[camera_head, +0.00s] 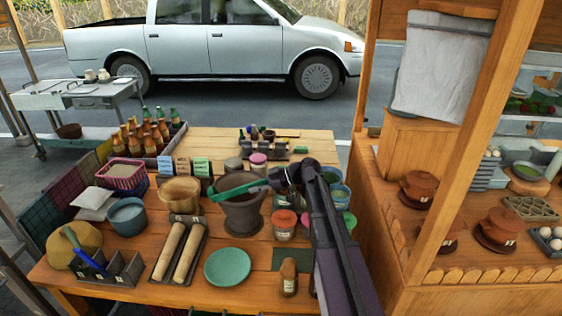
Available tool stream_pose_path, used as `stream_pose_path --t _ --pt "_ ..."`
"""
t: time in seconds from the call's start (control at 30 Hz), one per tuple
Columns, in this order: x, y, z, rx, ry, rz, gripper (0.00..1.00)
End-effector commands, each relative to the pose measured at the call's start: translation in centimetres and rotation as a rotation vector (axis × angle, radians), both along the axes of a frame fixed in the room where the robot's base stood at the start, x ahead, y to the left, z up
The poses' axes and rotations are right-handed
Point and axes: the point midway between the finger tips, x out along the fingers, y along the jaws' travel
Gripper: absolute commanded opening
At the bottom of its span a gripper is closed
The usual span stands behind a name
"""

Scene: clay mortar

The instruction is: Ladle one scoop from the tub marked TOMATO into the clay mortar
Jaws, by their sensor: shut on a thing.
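The dark clay mortar (243,215) stands on the wooden table near the middle. My gripper (279,178) is just right of and above the mortar's rim, shut on a green ladle (240,190). The ladle reaches left across the mortar's mouth, its far end past the left rim. I cannot tell whether it carries anything, and the mortar's inside is mostly hidden. Several small tubs stand right of the mortar: one with a red top (285,222), and a blue-rimmed one (340,194) partly behind my arm. No marking is legible, so I cannot tell which is TOMATO.
A green plate (228,267), rolling pins in a tray (177,254) and a small brown jar (289,278) lie in front. A wooden bowl (180,192), pink basket (122,175) and bottles (145,135) stand left. A wooden stall post stands right.

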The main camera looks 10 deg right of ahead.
Motion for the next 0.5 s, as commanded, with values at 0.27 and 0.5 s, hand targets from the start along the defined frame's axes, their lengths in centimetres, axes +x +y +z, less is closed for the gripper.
stream_pose_path --t 0.27,0.5 --pt "0.1 -0.9 0.0 0.001 0.000 -0.012 0.00" --pt "0.1 -1.2 0.0 0.000 0.000 -0.017 0.00"
